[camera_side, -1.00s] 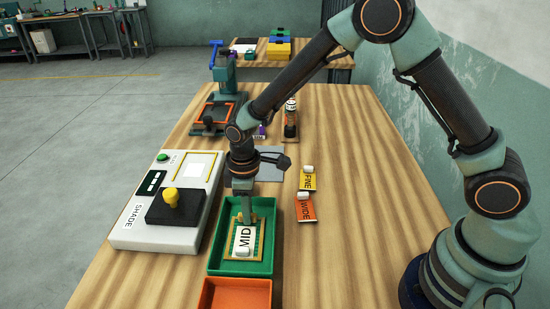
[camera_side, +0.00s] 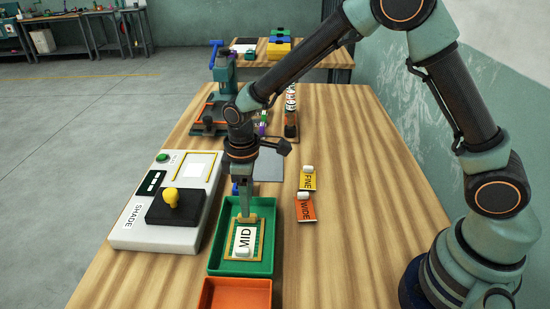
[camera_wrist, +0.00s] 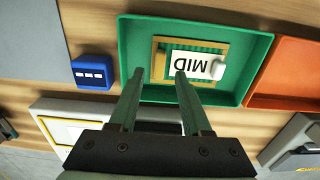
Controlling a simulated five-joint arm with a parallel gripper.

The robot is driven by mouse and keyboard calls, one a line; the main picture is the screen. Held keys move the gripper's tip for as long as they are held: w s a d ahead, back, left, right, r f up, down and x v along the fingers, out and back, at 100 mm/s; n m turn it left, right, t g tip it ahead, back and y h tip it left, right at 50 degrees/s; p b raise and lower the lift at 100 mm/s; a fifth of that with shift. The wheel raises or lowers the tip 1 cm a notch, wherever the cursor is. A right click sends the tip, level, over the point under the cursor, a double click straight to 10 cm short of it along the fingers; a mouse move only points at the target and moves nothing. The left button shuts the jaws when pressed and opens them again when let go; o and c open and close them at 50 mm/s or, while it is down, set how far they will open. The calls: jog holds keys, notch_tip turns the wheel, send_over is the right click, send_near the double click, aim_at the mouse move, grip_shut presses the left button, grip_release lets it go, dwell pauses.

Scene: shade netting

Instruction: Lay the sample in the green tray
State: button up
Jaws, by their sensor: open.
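The green tray (camera_side: 219,262) stands on the wooden table; it also shows in the wrist view (camera_wrist: 128,45). The sample (camera_side: 231,250), a green piece in a tan frame with a white MID label, lies inside it. In the wrist view the sample (camera_wrist: 222,47) shows its label between and beyond my fingertips. My gripper (camera_side: 244,212) is above the tray at the sample's far end, open and empty. In the wrist view my gripper (camera_wrist: 159,74) has its two fingers apart near the frame's edge; I cannot tell whether they touch it.
An orange tray (camera_side: 236,294) adjoins the green tray's near side. The SHADE device (camera_side: 128,236) stands left. FINE (camera_side: 308,182) and WIDE (camera_side: 306,211) tags lie right. A blue block (camera_wrist: 92,72) shows in the wrist view. The table's right side is mostly clear.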

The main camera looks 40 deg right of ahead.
jog(key=s+d+r+m+t, duration=0.15)
jog(key=d+r, duration=0.25)
jog(key=r, duration=0.5)
jog(key=s+d+r+m+t, duration=0.1)
jog(key=s+d+r+m, duration=0.25)
jog(key=r, duration=0.45)
jog(key=s+d+r+m+t, duration=0.2)
jog(key=s+d+m+t, duration=0.1)
jog(key=s+d, duration=0.4)
jog(key=shift+s+r+m, duration=0.25)
jog(key=shift+s+m, duration=0.2)
jog(key=shift+m, duration=0.05)
